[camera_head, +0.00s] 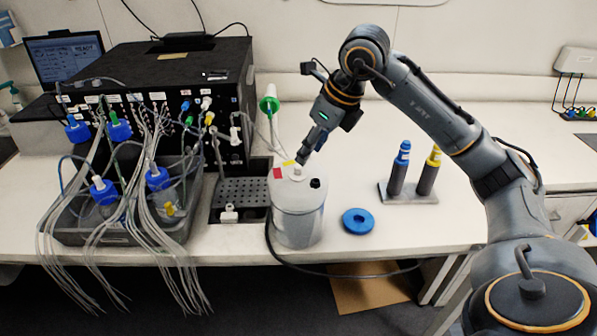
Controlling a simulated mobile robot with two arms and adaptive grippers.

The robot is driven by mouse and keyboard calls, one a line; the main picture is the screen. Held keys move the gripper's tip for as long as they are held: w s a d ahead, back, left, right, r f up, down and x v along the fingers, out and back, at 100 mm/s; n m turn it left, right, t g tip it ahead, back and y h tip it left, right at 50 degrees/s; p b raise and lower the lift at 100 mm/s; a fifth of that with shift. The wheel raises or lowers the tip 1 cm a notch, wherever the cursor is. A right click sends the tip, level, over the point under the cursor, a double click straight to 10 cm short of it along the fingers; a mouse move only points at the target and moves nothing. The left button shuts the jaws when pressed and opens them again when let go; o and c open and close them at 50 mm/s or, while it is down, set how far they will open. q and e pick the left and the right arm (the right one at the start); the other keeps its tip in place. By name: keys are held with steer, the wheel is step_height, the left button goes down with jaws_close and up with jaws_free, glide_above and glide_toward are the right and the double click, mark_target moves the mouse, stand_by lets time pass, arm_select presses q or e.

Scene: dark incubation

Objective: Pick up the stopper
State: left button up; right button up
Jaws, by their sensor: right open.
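A white cylindrical canister (298,220) stands on the bench near its front edge. On its lid are a small pale stopper-like piece (297,174) near the middle and a small black cap (315,183) at the right. I cannot tell for sure which is the stopper. My right gripper (303,158) points down and left, just above the pale piece, open. Whether its fingertips touch the piece is too small to tell. My left gripper is out of view.
A blue ring (358,222) lies right of the canister. A grey rack (408,197) holds a blue-topped and a yellow-topped tube. At left are a black instrument (150,65) and a grey tray (85,236) of tubed bottles. A green-topped item (269,103) stands behind the canister.

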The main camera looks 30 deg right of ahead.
mark_target(299, 166)
steer(key=shift+w+f, duration=0.35)
steer(key=shift+f, duration=0.1)
steer(key=shift+w+a+f, duration=0.1)
steer(key=shift+w+f, duration=0.1)
steer(key=p+x, duration=0.2)
steer(key=x, duration=0.2)
steer(key=shift+w+f, duration=0.15)
steer(key=shift+f, duration=0.15)
steer(key=c, duration=0.6)
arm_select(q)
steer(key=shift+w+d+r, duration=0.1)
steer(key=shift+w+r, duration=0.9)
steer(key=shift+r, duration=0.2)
arm_select(e)
steer(key=c, duration=0.3)
